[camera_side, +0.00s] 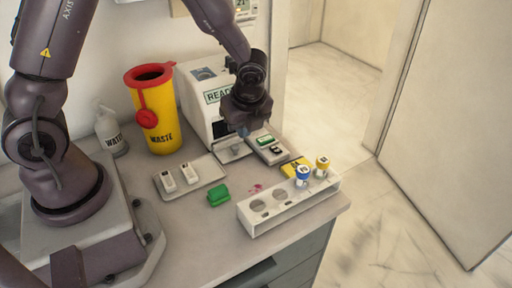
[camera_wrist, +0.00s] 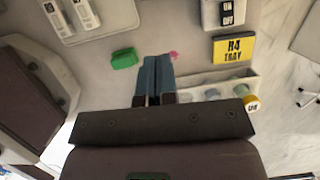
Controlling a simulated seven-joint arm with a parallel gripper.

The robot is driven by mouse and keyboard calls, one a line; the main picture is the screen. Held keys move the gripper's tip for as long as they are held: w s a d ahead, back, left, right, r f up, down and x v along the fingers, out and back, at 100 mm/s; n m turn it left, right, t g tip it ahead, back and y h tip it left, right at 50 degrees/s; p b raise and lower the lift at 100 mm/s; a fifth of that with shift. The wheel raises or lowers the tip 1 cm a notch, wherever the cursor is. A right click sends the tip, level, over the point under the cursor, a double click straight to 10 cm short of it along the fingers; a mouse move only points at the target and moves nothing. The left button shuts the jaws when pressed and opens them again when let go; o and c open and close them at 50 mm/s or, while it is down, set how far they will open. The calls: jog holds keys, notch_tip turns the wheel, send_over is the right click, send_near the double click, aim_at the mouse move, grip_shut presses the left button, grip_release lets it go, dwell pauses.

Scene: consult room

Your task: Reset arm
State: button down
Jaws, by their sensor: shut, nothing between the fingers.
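My gripper (camera_side: 245,130) is shut and empty. In the side view it hangs above the counter, in front of the white reader machine (camera_side: 200,108). In the wrist view its two blue-grey fingers (camera_wrist: 155,68) lie together, with the counter below them. A green block (camera_side: 218,194) lies on the counter, apart from the gripper; it also shows in the wrist view (camera_wrist: 124,58). My arm reaches in from the left and bends down over the work.
A white rack (camera_side: 290,212) holds a blue-capped tube (camera_side: 302,173) and a yellow-capped tube (camera_side: 322,163) near the counter's right edge. A tray (camera_side: 207,166) bears two white cassettes. A yellow waste bin (camera_side: 160,125) and a water bottle (camera_side: 110,130) stand at the back.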

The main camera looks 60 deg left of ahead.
jog(key=s+d+r+n+t+h, duration=0.1)
jog(key=s+r+n+t, duration=0.1)
jog(key=s+r+n, duration=0.5)
jog(key=s+d+r+n+t+h, duration=0.2)
jog(key=s+r+n+t, duration=0.1)
jog(key=s+r+n, duration=0.5)
notch_tip(320, 180, up, 6)
jog(key=n, duration=0.3)
jog(key=shift+s+h, duration=0.15)
jog(key=shift+h, duration=0.15)
